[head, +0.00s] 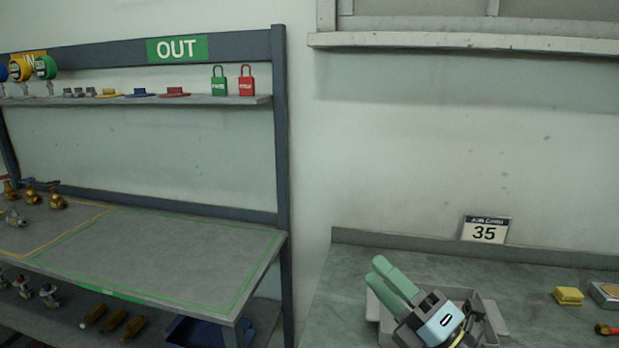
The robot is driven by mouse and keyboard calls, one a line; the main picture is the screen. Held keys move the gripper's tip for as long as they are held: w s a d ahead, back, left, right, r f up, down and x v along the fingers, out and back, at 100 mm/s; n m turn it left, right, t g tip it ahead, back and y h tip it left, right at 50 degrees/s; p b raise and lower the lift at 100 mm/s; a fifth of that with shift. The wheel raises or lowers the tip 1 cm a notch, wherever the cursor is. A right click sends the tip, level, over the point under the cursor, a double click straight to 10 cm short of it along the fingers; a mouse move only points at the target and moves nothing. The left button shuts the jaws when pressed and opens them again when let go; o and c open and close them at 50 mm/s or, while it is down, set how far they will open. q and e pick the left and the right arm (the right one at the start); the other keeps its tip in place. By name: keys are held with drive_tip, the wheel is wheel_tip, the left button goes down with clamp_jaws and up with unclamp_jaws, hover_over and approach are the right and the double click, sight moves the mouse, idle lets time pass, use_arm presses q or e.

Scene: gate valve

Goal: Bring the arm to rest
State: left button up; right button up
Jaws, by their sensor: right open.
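My right gripper (397,283) shows at the lower middle-right of the head view, with two green fingers pointing up and to the left. It is open, and I see nothing between its fingers. It is in front of a grey tray (490,312) on the green-grey bench and covers part of it. I cannot tell whether it touches the tray. My left gripper is not in view.
A shelf rack with an OUT sign (177,49) stands left, holding a green padlock (219,86), a red padlock (246,86) and brass fittings (57,202). Its green-outlined area (150,250) is bare. A 35 card (485,230) and yellow sponge (568,296) are on the bench (350,265).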

drive_tip(key=s+d+f+m+g+h, duration=0.1)
drive_tip(key=s+d+f+m+h, duration=0.1)
drive_tip(key=d+f+m+h, duration=0.7)
drive_tip(key=s+d+f+m+g+h, duration=0.1)
drive_tip(key=s+d+f+m+h, duration=0.2)
drive_tip(key=f+m+h, duration=0.7)
drive_tip(key=s+f+m+g+y, duration=0.2)
drive_tip(key=s+f+m+g, duration=0.3)
drive_tip(key=s, duration=0.4)
drive_tip(key=s+f+m+g+y, duration=0.2)
drive_tip(key=s+f+m+g, duration=0.3)
drive_tip(key=s, duration=0.4)
drive_tip(key=s+a+f+n+g, duration=0.1)
drive_tip(key=s+f+g, duration=0.2)
drive_tip(key=f, duration=2.1)
drive_tip(key=s+d+f+g, duration=0.1)
drive_tip(key=s+d+f, duration=0.2)
drive_tip(key=s+f, duration=1.1)
drive_tip(key=s, duration=0.2)
drive_tip(key=shift+s+f, duration=0.3)
drive_tip(key=shift+f, duration=0.1)
